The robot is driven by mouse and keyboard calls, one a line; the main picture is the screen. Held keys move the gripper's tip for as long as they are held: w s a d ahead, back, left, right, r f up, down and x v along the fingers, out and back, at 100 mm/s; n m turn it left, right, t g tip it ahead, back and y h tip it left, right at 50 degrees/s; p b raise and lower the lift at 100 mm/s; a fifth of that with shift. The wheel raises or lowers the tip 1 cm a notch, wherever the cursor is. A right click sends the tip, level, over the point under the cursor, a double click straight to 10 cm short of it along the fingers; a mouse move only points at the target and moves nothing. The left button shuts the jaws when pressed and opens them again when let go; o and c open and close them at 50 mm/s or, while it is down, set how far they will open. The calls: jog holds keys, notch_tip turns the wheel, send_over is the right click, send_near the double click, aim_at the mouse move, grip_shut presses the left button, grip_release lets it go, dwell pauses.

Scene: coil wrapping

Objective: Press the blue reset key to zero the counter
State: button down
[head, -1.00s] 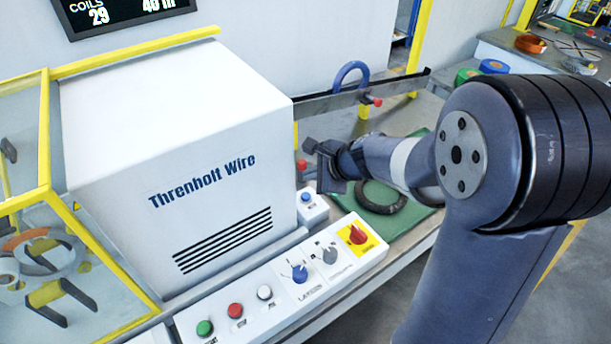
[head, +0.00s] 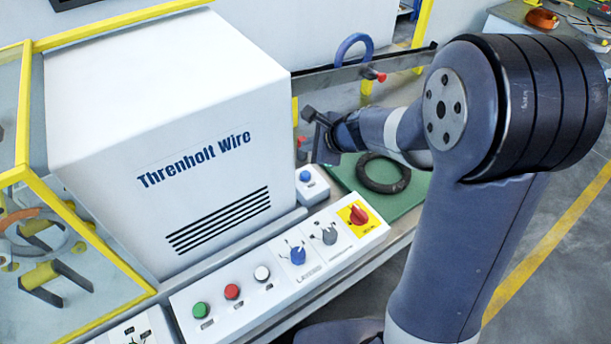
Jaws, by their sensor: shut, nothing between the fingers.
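A small white box with a blue key (head: 304,176) on top stands beside the right side of the white machine housing. My gripper (head: 308,128) is shut and empty, above and slightly behind the blue key, apart from it as far as I can tell. A counter is only partly in view at the lower left edge: a white unit (head: 140,328) whose display I cannot read. A wall display (head: 75,4) is cut off at the top, its figures out of view.
The control panel (head: 285,262) carries green, red and white buttons, a blue knob, a grey knob and a red switch on yellow. A black coil (head: 383,173) lies on a green mat (head: 415,192). The white housing (head: 160,140) stands left of my gripper, and a rail runs behind it.

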aim_at(309, 176)
jog(key=shift+f+b, duration=2.9)
jog(key=shift+f, duration=0.65)
jog(key=shift+f, duration=0.1)
jog(key=shift+f+b, duration=0.3)
jog(key=shift+b, duration=0.15)
jog(key=shift+f+b, duration=0.5)
jog(key=shift+f, duration=0.05)
jog(key=shift+r, duration=0.1)
jog(key=shift+r+p, duration=0.8)
jog(key=shift+r, duration=0.05)
notch_tip(309, 176, up, 5)
jog(key=p, duration=0.4)
jog(key=shift+r+p, duration=0.1)
jog(key=shift+p, duration=0.2)
